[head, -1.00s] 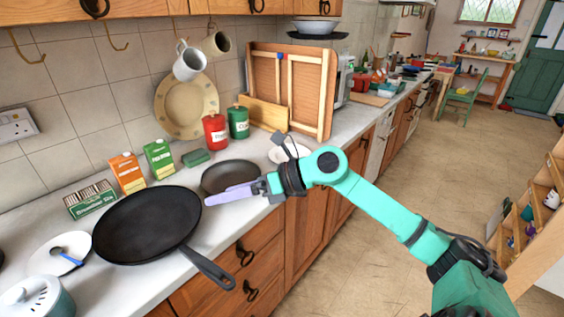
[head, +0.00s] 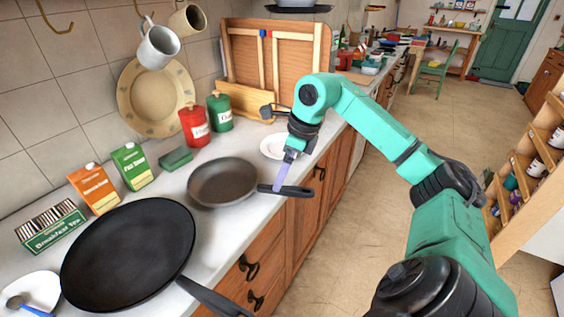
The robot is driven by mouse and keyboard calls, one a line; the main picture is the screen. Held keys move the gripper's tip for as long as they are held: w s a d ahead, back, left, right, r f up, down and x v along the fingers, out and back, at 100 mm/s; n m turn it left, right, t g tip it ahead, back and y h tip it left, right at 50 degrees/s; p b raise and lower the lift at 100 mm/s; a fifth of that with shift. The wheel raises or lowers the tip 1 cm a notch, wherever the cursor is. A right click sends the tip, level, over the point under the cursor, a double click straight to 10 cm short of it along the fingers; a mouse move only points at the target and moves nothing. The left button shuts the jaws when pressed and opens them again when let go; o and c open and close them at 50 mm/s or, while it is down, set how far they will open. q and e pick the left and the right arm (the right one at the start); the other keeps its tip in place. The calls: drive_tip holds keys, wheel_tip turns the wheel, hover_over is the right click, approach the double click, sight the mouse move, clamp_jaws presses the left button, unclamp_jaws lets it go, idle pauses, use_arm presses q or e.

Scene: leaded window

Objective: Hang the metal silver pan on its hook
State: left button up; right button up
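The smaller grey metal pan (head: 222,182) lies flat on the counter, its dark handle (head: 298,191) pointing right over the front edge. A larger black pan (head: 125,255) lies nearer, to its left. My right gripper (head: 281,186) points down at the grey pan's handle, and its lavender finger overlaps the handle in the picture. I cannot tell whether the fingers are closed on it. An empty brass hook (head: 57,20) hangs under the cupboard at the upper left. My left gripper is not in view.
Two mugs, one white (head: 159,44) and one beige (head: 188,20), hang under the cupboard. Cartons, a red canister (head: 194,125), a green canister (head: 220,111) and a plate (head: 155,97) stand along the wall. A white dish (head: 274,146) sits behind my gripper. The floor is clear.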

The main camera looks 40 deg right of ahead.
drive_tip(key=x, duration=0.2)
drive_tip(key=b+x, duration=0.1)
drive_tip(key=x, duration=0.1)
drive_tip(key=shift+w+r, duration=0.1)
drive_tip(key=shift+w, duration=0.25)
drive_tip(key=shift+b+x, duration=0.3)
drive_tip(key=shift+x, duration=0.85)
drive_tip(key=shift+w+f, duration=0.1)
drive_tip(key=shift+f, duration=0.4)
drive_tip(key=shift+w+f, duration=0.15)
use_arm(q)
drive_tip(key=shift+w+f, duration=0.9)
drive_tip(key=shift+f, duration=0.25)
use_arm(e)
clamp_jaws()
